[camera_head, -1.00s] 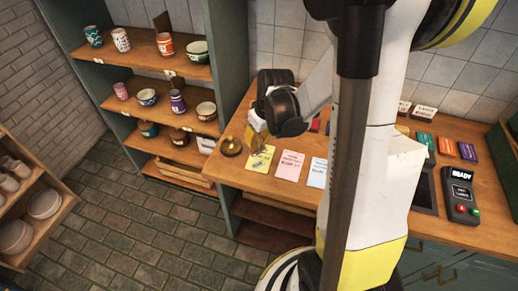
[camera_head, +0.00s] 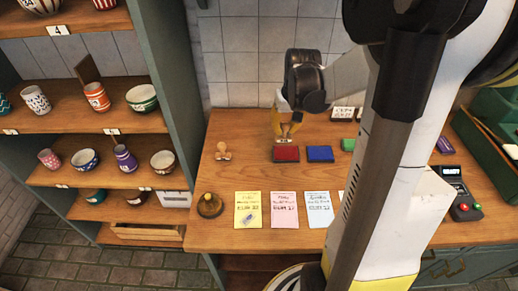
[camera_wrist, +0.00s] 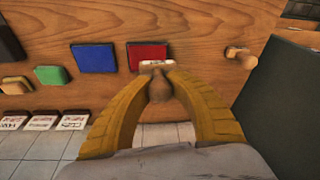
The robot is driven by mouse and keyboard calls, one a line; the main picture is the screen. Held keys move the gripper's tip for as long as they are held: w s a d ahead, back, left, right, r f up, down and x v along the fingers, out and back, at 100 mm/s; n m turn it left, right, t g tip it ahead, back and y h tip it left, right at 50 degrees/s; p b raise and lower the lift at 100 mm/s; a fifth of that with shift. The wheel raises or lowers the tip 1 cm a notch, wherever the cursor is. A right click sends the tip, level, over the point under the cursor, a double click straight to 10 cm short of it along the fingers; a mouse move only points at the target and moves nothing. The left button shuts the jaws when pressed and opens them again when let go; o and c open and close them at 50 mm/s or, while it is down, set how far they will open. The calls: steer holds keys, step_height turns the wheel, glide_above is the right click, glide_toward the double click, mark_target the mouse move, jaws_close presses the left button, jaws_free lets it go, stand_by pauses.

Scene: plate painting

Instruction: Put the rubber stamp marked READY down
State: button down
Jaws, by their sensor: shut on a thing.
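My gripper (camera_head: 289,128) is shut on the handle of a small wooden stamp (camera_head: 291,133), at the wall side of the red ink pad (camera_head: 286,154). In the wrist view both yellow fingers (camera_wrist: 157,88) close around the brown handle of the stamp (camera_wrist: 158,91). A pale label with reddish marks shows on its head, too small to read. I cannot tell whether its base touches the counter. A second wooden stamp (camera_head: 222,153) rests apart on the counter, left of the red pad; it also shows in the wrist view (camera_wrist: 240,57).
Yellow (camera_head: 248,204), pink (camera_head: 284,209) and blue (camera_head: 319,208) cards lie along the front, beside a brass bell (camera_head: 209,205). A shelf (camera_head: 175,60) stands left.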

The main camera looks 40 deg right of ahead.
steer(key=shift+w+d+f, duration=0.15)
steer(key=shift+w+d, duration=0.05)
steer(key=shift+w, duration=0.1)
steer(key=w+a+f+b, duration=0.1)
steer(key=w+a+f, duration=0.1)
steer(key=w+a+f+b, duration=0.1)
steer(key=w+a+f, duration=0.1)
steer(key=a, duration=0.1)
steer(key=w+a+f+b, duration=0.1)
steer(key=w+a+f, duration=0.1)
steer(key=a, duration=0.1)
steer(key=shift+w+f, duration=0.2)
steer(key=shift+w, duration=0.2)
steer(key=shift+s+a+b+x, duration=0.15)
steer(key=shift+b+x, duration=0.35)
steer(key=shift+x, duration=0.5)
steer(key=shift+s+a+b+x, duration=0.1)
steer(key=shift+s+b+x, duration=0.1)
steer(key=shift+b+x, duration=0.55)
steer(key=shift+f, duration=0.4)
steer(key=c, duration=1.3)
jaws_free()
steer(key=shift+c, duration=0.2)
